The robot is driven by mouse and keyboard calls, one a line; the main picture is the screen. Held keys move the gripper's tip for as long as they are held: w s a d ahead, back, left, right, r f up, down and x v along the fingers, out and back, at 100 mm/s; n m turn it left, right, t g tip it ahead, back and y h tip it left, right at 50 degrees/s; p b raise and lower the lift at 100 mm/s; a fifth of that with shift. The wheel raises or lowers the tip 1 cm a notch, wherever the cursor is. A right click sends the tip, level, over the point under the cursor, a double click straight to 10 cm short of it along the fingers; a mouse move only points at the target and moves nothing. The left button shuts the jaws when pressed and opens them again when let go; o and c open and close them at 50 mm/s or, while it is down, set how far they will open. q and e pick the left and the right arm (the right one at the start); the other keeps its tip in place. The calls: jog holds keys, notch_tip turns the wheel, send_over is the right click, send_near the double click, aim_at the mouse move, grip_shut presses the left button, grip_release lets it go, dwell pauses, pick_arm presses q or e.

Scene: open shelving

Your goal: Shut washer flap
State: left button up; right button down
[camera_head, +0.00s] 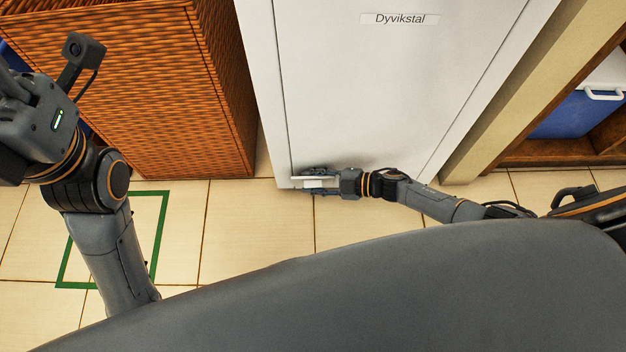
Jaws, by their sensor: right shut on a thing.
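A tall white panel (370,95) labelled "Dyvikstal" stands in the middle of the head view, seen from above. I take it to be the washer's front; I cannot tell whether the flap is ajar. My right gripper (312,182) is at the panel's lower left corner. It is shut on a small pale handle (313,183), partly hidden by the fingers. My left arm rises at the left, and its wrist reaches the left edge; the left fingers are outside the picture.
An orange-brown woven-textured unit (150,85) stands left of the white panel. On the right, a wooden shelf (555,150) holds a blue bin (570,118) with a white handle. A green square outline (160,235) marks the tiled floor at the left.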

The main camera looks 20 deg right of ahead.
jog(key=shift+w+d+r, duration=0.1)
jog(key=shift+w+r, duration=0.25)
jog(key=shift+w, duration=0.05)
dwell(0.4)
jog(key=c, duration=1.2)
grip_release()
